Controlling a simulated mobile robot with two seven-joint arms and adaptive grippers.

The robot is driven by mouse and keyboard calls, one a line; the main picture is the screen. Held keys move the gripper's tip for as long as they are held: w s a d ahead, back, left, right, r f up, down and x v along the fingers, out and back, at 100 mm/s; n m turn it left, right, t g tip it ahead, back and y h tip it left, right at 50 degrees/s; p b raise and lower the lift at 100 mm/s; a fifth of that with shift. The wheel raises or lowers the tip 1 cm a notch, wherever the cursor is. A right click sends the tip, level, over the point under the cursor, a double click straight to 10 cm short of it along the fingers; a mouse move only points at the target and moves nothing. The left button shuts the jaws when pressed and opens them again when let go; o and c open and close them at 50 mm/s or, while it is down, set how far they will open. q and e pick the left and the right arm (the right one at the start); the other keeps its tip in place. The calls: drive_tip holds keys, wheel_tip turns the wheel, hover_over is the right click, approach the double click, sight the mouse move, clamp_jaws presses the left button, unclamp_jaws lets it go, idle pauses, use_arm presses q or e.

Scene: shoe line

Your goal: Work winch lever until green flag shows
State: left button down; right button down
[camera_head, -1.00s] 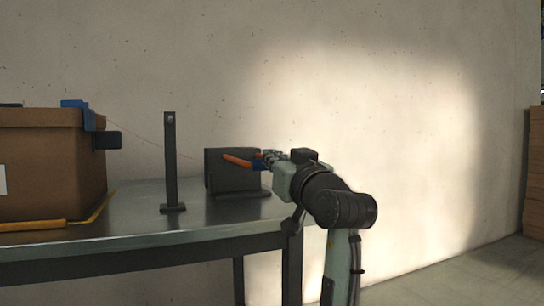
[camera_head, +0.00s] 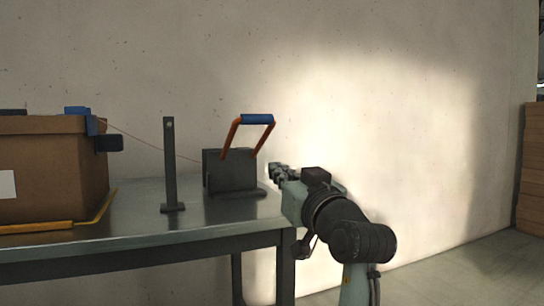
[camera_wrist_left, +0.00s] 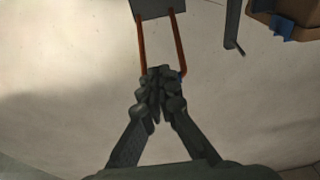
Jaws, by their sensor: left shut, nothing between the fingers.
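The winch is a dark grey box (camera_head: 230,172) on a flat foot near the right end of the metal table. Its lever has two orange arms (camera_head: 232,137) and a blue grip (camera_head: 257,119), and stands up above the box, leaning right. My left gripper (camera_head: 275,172) is shut and empty, to the right of the winch and below the blue grip, apart from it. The wrist view shows its closed fingers (camera_wrist_left: 160,78) in front of the lever, hiding most of the grip. The orange arms (camera_wrist_left: 142,48) run up to the winch box (camera_wrist_left: 152,8). My right gripper is not in view.
A dark post (camera_head: 171,165) stands left of the winch. Yellow edging (camera_head: 38,228) lies along the carton's base on the table (camera_head: 150,240).

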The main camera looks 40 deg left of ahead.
use_arm(q)
drive_tip(key=shift+s+d+f, duration=0.25)
drive_tip(key=shift+d+f, duration=0.2)
drive_tip(key=shift+d, duration=0.05)
drive_tip(key=shift+s+d+f, duration=0.25)
drive_tip(key=shift+d+f, duration=0.2)
drive_tip(key=shift+d, duration=0.05)
drive_tip(key=shift+r, duration=0.1)
